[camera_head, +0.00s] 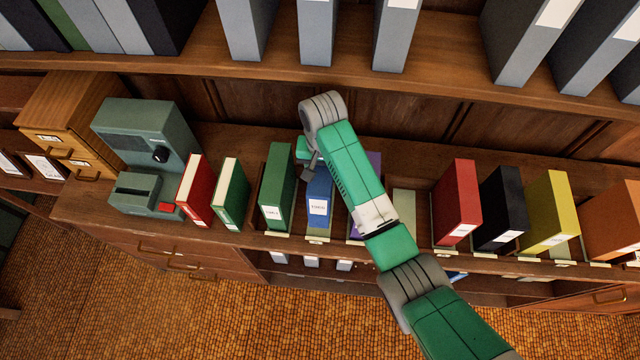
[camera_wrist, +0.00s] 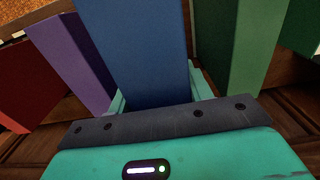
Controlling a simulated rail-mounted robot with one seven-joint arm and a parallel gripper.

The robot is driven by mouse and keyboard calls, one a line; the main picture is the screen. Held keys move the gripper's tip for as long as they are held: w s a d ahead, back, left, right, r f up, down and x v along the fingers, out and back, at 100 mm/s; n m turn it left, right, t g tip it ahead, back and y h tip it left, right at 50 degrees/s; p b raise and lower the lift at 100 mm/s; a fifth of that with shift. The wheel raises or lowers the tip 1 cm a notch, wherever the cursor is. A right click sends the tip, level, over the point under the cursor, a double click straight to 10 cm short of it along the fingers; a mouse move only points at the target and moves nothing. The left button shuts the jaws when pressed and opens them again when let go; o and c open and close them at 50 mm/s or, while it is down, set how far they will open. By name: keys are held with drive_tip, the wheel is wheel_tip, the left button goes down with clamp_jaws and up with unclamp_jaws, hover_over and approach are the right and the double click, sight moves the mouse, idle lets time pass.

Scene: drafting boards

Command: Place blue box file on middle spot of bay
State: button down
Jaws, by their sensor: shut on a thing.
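The blue box file (camera_head: 319,205) stands upright on or just above the lower shelf, with its white label facing the front edge. I cannot tell whether its base touches the shelf. It lies between a green box file (camera_head: 275,190) on its left and a purple one (camera_head: 374,163) on its right, partly hidden by my arm. My gripper (camera_head: 309,163) is shut on the rear upper part of the blue file. In the wrist view the blue file (camera_wrist: 135,45) rises between my teal fingers, with purple at left and green at right.
Red (camera_head: 457,203), black (camera_head: 502,208) and yellow (camera_head: 548,212) files stand further right. Red and green books and a grey-green machine (camera_head: 146,140) stand left. Grey files line the shelf above.

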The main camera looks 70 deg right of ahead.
wheel_tip(320, 180, down, 6)
drive_tip(key=shift+f, duration=0.2)
drive_tip(key=shift+w+f, duration=0.1)
drive_tip(key=shift+f, duration=0.05)
drive_tip(key=c, duration=0.6)
unclamp_jaws()
drive_tip(key=shift+f, duration=0.1)
wheel_tip(320, 180, up, 12)
drive_tip(key=shift+r+b, duration=0.2)
drive_tip(key=shift+b, duration=0.2)
